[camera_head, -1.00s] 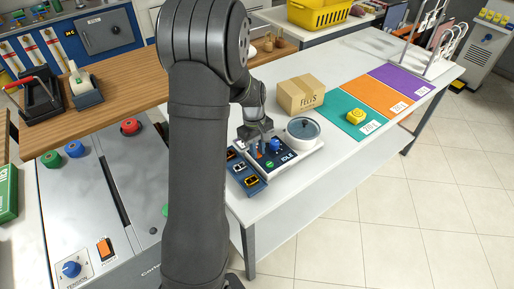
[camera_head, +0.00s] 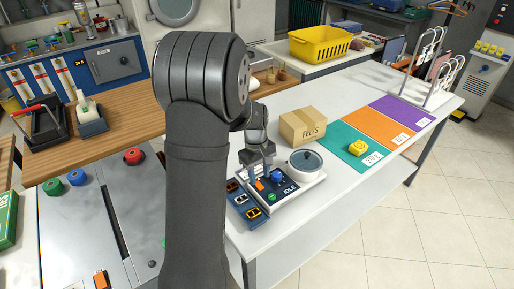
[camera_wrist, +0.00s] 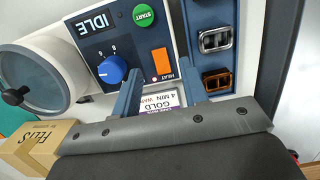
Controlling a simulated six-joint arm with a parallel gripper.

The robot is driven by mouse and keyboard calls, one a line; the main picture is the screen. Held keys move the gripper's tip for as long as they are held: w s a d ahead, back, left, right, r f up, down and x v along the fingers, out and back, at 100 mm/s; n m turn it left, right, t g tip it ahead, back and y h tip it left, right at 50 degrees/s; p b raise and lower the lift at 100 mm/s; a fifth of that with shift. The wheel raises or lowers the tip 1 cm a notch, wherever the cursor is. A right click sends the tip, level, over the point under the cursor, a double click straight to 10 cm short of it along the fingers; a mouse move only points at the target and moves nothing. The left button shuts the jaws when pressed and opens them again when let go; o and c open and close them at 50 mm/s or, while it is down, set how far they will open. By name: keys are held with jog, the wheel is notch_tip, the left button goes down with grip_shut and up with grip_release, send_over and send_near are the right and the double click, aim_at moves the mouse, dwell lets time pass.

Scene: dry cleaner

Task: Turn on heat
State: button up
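The switch also shows in the head view (camera_head: 260,185). A blue knob (camera_wrist: 112,69), a green START button (camera_wrist: 143,15) and a display reading IDLE (camera_wrist: 95,23) are on the same panel. My gripper (camera_wrist: 158,88) is open and empty, its two fingers apart over the panel on either side of the switch's lower end. I cannot tell whether either finger touches the panel.
A round lidded pot (camera_head: 305,161) on the machine and a FELTS box (camera_head: 303,126) stand near my gripper. A blue tray (camera_head: 241,212) with buckles adjoins the panel. A yellow object (camera_head: 357,148) sits on the green mat (camera_head: 343,138). A printed card (camera_wrist: 160,104) lies below the switch.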

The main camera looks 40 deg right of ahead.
aim_at(261, 187)
notch_tip(261, 187, up, 14)
jog(key=w, duration=0.2)
jog(key=shift+s, duration=0.1)
dwell(0.4)
jog(key=f, duration=0.5)
jog(key=s+f, duration=0.1)
jog(key=f, duration=0.5)
jog(key=s+f, duration=0.1)
jog(key=f, duration=0.5)
jog(key=shift+s+f, duration=0.15)
jog(key=shift+f, duration=0.05)
